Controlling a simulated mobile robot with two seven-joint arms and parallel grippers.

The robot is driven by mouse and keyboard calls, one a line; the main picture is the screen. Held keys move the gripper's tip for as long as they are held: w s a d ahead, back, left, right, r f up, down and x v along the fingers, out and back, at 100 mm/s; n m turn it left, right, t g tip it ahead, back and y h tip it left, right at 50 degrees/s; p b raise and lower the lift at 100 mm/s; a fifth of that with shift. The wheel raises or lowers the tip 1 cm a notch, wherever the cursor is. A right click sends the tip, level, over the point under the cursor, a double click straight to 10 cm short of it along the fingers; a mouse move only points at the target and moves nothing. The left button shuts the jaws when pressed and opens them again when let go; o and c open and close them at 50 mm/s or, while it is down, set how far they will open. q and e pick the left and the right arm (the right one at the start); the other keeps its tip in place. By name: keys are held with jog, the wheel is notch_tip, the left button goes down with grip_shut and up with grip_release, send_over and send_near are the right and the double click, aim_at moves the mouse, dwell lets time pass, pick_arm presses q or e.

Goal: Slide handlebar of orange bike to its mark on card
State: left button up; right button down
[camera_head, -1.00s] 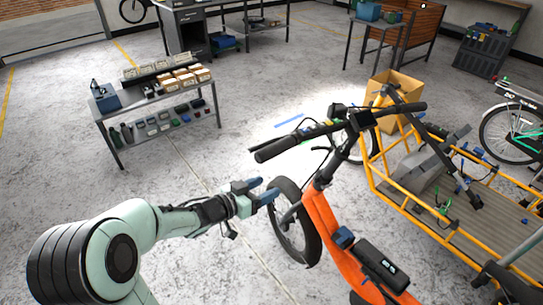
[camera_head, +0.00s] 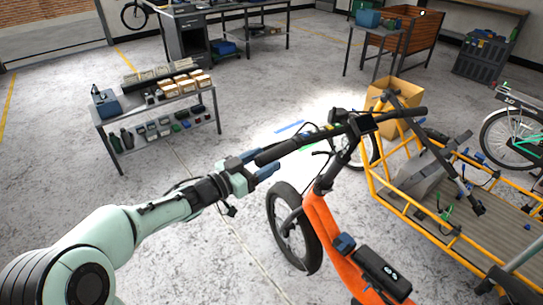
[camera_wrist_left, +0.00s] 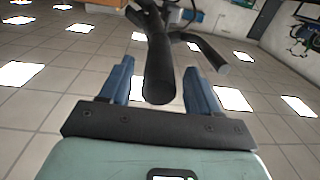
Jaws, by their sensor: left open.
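The orange bike (camera_head: 328,235) stands in the lower middle of the head view, with its black handlebar (camera_head: 345,130) running from centre to right. My left gripper (camera_head: 266,170) is open, its blue fingers at the handlebar's left grip (camera_head: 280,152). In the left wrist view, the round end of that black grip (camera_wrist_left: 160,85) lies between the two open blue fingers (camera_wrist_left: 160,82), with a gap on each side. I cannot make out the card or its mark. My right gripper is not in view.
The yellow cargo frame (camera_head: 410,205) is right of the orange bike, with a cardboard box (camera_head: 392,92) behind. A grey shelf table (camera_head: 155,110) with small boxes stands at the left. Open floor (camera_head: 60,170) lies around it.

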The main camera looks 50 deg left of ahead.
aim_at(273, 153)
pick_arm(q)
jog(key=shift+w, duration=1.65)
grip_shut()
jog(key=shift+d+r+p, duration=0.15)
jog(key=shift+r+p, duration=0.35)
jog(key=shift+r, duration=0.25)
jog(key=shift+d+r+p, duration=0.1)
jog(key=shift+r+p, duration=0.35)
jog(key=shift+r, duration=0.25)
grip_release()
jog(key=shift+d, duration=0.2)
jog(key=shift+f, duration=0.15)
